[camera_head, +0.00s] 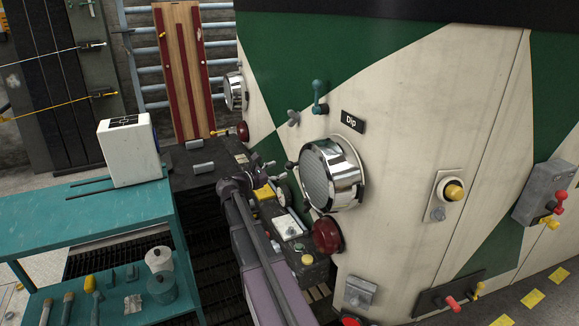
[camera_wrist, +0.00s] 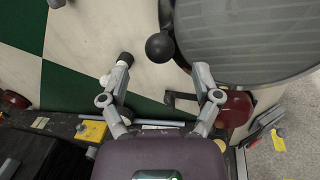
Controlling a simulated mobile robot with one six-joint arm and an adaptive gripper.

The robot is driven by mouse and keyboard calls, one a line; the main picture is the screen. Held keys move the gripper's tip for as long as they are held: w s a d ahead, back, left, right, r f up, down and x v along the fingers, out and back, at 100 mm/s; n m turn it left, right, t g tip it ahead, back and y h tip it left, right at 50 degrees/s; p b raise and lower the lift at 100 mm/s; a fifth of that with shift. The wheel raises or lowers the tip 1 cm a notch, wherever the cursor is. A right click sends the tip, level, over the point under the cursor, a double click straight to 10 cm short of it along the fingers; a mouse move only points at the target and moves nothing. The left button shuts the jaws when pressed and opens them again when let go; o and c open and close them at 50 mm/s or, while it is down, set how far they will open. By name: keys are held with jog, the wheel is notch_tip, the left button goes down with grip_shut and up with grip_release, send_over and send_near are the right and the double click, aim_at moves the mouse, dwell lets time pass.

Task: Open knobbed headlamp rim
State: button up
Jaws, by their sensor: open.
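The near headlamp (camera_head: 333,174) has a round ribbed lens and a wide chrome rim, mounted on the cream and green tram front. In the wrist view its grey lens (camera_wrist: 245,35) fills the upper right. A dark ball knob (camera_wrist: 160,46) sits at the rim's left edge. My gripper (camera_wrist: 163,67) is open and empty. Its fingertips are spread, with the knob between and slightly beyond them in the picture; contact does not show. In the head view my gripper (camera_head: 262,168) is left of the headlamp, partly blended with dark things behind. The rim appears seated against the lamp.
A red lamp (camera_head: 327,235) sits just below the headlamp. A teal lever (camera_head: 318,95) and a "Dip" plate (camera_head: 353,122) are above it. A second headlamp (camera_head: 235,91) is farther left. A teal bench (camera_head: 95,215) with a white box (camera_head: 130,152) stands left.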

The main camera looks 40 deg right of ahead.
aim_at(287, 167)
jog(key=shift+s+d, duration=0.1)
jog(key=shift+d, duration=2.5)
jog(key=shift+c, duration=0.2)
grip_shut()
jog(key=shift+s+a, duration=0.1)
jog(key=shift+s, duration=0.1)
